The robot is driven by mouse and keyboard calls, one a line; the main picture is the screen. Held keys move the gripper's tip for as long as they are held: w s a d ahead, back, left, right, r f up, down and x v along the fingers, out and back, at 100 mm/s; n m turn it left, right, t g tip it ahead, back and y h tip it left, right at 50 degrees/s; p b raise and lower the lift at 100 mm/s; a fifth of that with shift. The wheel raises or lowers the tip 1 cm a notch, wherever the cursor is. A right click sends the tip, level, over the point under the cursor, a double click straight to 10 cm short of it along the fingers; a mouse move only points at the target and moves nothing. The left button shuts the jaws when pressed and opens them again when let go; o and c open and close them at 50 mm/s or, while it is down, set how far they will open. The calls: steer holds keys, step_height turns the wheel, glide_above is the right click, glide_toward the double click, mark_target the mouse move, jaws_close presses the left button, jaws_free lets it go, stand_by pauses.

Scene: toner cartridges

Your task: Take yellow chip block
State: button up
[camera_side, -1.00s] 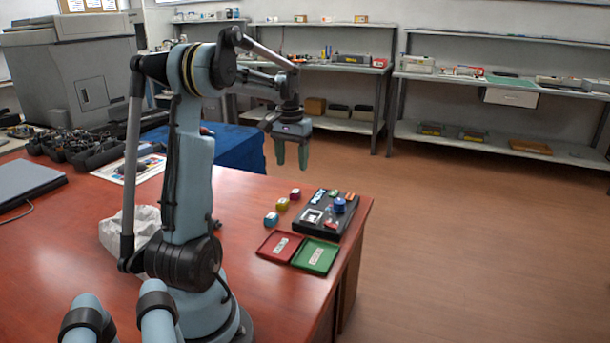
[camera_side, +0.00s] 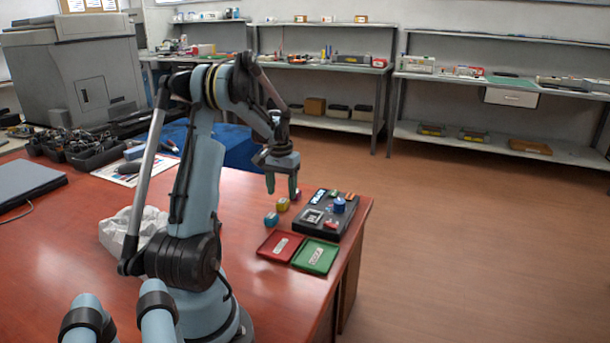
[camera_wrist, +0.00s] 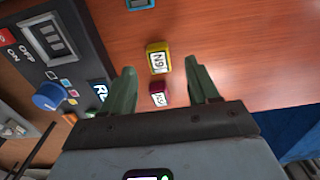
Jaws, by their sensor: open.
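The yellow chip block (camera_side: 283,204) stands on the red-brown table, left of the black device. In the wrist view the yellow block (camera_wrist: 158,57) has a white label on top and lies just beyond my fingertips, between their lines. A red block (camera_wrist: 160,94) shows between my fingers, closer to the gripper body; the side view mostly hides it behind the fingers. My gripper (camera_side: 281,184) is open, fingers pointing down, above these blocks. It also shows in the wrist view (camera_wrist: 160,75) with nothing held. A blue block (camera_side: 271,219) sits nearer the side camera than the yellow one.
The black device (camera_side: 319,222) with a blue knob (camera_wrist: 47,96) stands to the right of the blocks. A red tray (camera_side: 281,247) and a green tray (camera_side: 314,257) lie in front. Crumpled white material (camera_side: 118,235) lies behind my arm. The table left of the blocks is clear.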

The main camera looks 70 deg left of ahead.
mark_target(283, 201)
steer(key=shift+f, duration=1.6)
jaws_close()
steer(key=shift+r, duration=0.1)
